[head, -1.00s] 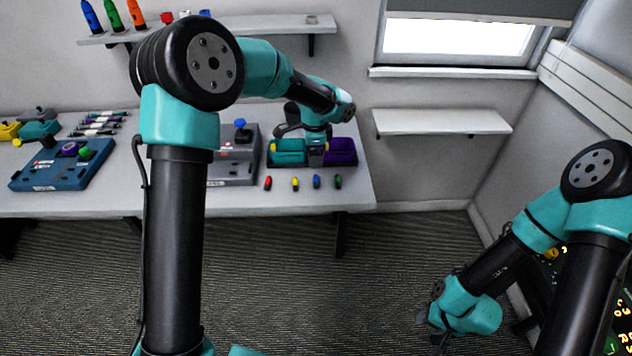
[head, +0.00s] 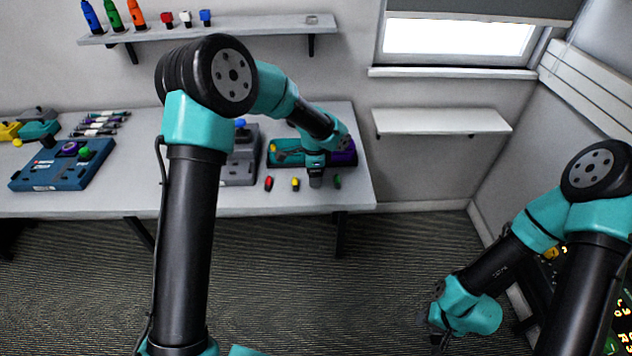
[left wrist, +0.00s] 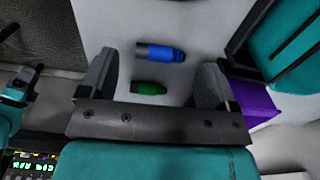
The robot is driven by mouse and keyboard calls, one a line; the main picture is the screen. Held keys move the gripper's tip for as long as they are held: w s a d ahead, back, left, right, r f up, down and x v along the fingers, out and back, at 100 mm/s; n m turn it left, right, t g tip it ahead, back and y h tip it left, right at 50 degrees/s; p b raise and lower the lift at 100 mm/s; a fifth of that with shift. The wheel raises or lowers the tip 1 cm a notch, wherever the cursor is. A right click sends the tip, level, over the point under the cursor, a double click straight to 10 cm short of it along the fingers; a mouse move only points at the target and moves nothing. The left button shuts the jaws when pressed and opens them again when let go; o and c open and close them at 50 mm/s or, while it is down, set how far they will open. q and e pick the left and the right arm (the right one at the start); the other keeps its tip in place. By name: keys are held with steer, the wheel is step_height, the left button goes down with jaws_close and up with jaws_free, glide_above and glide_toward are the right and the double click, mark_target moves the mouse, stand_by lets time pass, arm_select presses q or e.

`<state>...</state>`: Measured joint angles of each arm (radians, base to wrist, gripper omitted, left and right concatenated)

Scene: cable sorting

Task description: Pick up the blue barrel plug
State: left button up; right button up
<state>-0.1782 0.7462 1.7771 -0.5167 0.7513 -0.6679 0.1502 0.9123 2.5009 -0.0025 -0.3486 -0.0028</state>
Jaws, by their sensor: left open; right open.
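The blue barrel plug (left wrist: 160,52) lies on the white table in the left wrist view, between and just beyond the finger ends of my left gripper (left wrist: 161,62). The gripper is open and empty. A green plug (left wrist: 150,88) lies beside the blue one, also in the span between the fingers. In the head view my left gripper (head: 316,181) is over the front of the table and hides the blue plug; the green plug (head: 337,181) shows just right of it. My right gripper (head: 436,326) is open, low over the floor, away from the table.
A red plug (head: 269,184) and a yellow plug (head: 295,184) lie left of my left gripper. Behind it stand a teal bin (head: 284,158) and a purple bin (left wrist: 255,100). A grey device (head: 240,170) and a blue device box (head: 50,175) stand further left.

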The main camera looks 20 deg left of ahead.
arm_select(q)
steer(key=shift+f, duration=1.35)
steer(key=shift+c, duration=0.4)
steer(key=c, duration=0.9)
